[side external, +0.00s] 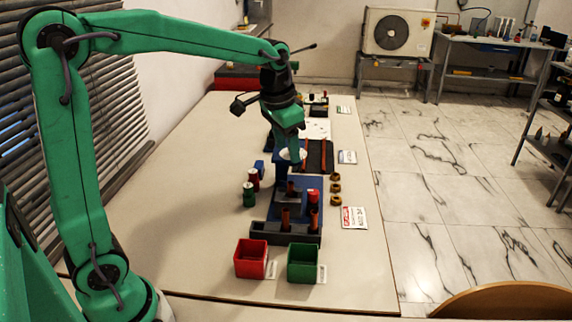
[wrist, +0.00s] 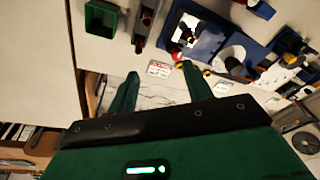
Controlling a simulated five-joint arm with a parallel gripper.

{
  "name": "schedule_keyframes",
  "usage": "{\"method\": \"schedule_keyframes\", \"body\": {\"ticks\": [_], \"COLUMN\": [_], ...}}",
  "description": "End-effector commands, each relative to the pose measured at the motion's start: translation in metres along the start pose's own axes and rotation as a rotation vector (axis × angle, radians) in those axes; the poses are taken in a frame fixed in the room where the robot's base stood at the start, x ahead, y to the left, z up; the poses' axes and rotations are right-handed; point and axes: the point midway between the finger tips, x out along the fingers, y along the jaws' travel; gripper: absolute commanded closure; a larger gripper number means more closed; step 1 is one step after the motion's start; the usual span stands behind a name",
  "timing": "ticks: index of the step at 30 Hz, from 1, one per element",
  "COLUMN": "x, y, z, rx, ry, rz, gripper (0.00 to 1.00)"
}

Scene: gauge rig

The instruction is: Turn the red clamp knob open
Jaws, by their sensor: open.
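The red clamp knob (side external: 313,194) stands at the right side of the blue gauge rig (side external: 301,182) in the side view. A small red part, which looks like the same knob (wrist: 178,57), shows at the blue plate's edge in the wrist view. My gripper (side external: 294,150) points down above the far part of the rig, beside a white round dial (side external: 288,156), higher than the knob and apart from it. In the wrist view my gripper (wrist: 160,82) has its two green fingers spread with nothing between them. The knob's turn position is too small to tell.
A grey rack (side external: 265,232) with orange cylinders stands in front of the rig, with a red bin (side external: 250,260) and a green bin (side external: 303,264) nearer. Two small bottles (side external: 250,190) stand left, brass rings (side external: 335,189) and a card (side external: 354,218) right. The left table is clear.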

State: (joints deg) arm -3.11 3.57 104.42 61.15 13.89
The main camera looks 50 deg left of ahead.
Motion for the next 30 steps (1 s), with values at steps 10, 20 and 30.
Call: {"method": "schedule_keyframes", "body": {"ticks": [10,20,30], "x": [-0.019,-0.031,-0.040], "y": [0.010,0.019,0.028], "z": [0.027,0.053,0.080], "rx": [0.004,0.008,0.012], "ry": [0.045,0.087,0.129], "rz": [-0.009,-0.017,-0.025], "gripper": [0.50,0.50,0.50]}}
